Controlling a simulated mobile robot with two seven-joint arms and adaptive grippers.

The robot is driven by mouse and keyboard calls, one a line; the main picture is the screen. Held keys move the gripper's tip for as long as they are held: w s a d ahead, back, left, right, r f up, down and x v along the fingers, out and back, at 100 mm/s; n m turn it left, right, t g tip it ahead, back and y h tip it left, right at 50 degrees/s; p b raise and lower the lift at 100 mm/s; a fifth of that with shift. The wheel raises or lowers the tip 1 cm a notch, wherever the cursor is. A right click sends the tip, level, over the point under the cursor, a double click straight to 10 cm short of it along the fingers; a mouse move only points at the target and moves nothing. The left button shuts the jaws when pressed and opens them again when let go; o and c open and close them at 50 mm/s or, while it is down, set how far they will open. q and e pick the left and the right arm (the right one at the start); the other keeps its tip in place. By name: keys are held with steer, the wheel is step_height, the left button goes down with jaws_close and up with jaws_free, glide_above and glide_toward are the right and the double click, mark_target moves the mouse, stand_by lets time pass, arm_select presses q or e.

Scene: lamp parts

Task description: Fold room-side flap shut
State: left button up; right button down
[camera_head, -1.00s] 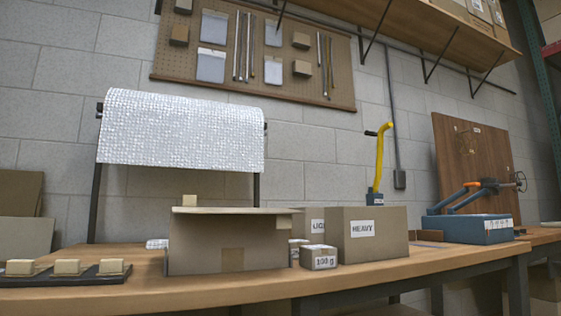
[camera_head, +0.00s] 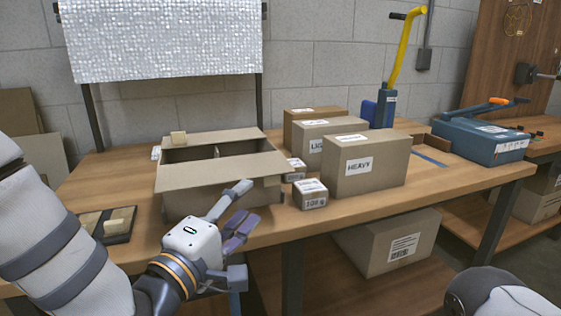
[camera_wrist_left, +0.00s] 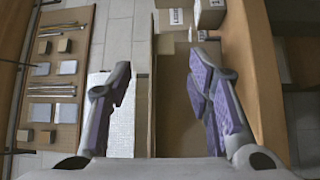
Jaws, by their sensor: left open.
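The open brown carton (camera_head: 186,204) stands on the bench at left centre in the head view. Its room-side flap (camera_head: 225,171) lies roughly level along the near top edge; its exact angle is hard to tell. The wall-side flap (camera_head: 235,137) shows behind a dark gap in the top. My left gripper (camera_head: 242,230) is open and empty, just in front of the carton's near right side. In the left wrist view its two fingers (camera_wrist_left: 158,68) are spread, with carton panels (camera_wrist_left: 178,110) beyond them. I cannot tell if it touches the carton. My right gripper is out of view.
A dark tray (camera_head: 108,226) with blocks lies at left.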

mark_target(271, 179)
arm_select(q)
steer(key=x, duration=1.1)
steer(key=shift+f+b, duration=0.3)
steer(key=shift+b, duration=0.1)
jaws_close()
